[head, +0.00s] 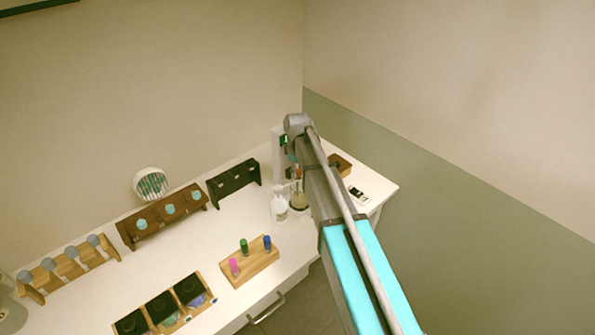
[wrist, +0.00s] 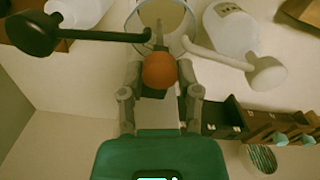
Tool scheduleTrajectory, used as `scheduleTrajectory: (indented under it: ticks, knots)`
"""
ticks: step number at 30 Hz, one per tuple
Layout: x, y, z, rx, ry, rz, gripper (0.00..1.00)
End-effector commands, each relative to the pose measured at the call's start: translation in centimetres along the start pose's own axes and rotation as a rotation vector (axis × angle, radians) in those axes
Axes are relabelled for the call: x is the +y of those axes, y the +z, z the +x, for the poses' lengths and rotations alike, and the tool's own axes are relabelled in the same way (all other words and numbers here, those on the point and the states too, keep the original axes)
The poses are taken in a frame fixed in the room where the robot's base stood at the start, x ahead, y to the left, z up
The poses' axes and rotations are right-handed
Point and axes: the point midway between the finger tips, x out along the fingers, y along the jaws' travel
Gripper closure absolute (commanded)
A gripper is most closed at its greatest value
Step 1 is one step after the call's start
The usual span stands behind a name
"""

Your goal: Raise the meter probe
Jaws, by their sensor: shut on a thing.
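In the wrist view my gripper (wrist: 159,78) is shut on an orange, rounded grip, which I take to be the top of the meter probe (wrist: 159,70). A thin grey rod runs from it toward a round glass rim (wrist: 180,8). Whether the tip is inside the glass cannot be told. My arm hides most of my gripper there.
A white bottle (head: 279,209) stands close left of the flask. Wooden racks (head: 160,218), a block of coloured vials (head: 250,262) and dark trays (head: 162,308) occupy the bench leftward.

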Motion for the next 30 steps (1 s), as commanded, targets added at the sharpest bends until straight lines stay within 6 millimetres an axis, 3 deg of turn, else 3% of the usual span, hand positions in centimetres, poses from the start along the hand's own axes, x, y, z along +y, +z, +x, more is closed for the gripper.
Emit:
scheduleTrajectory:
  ticks: [30]
  knots:
    - [0.0, 0.0, -8.5, 0.0, 0.001, 0.0, 1.0]
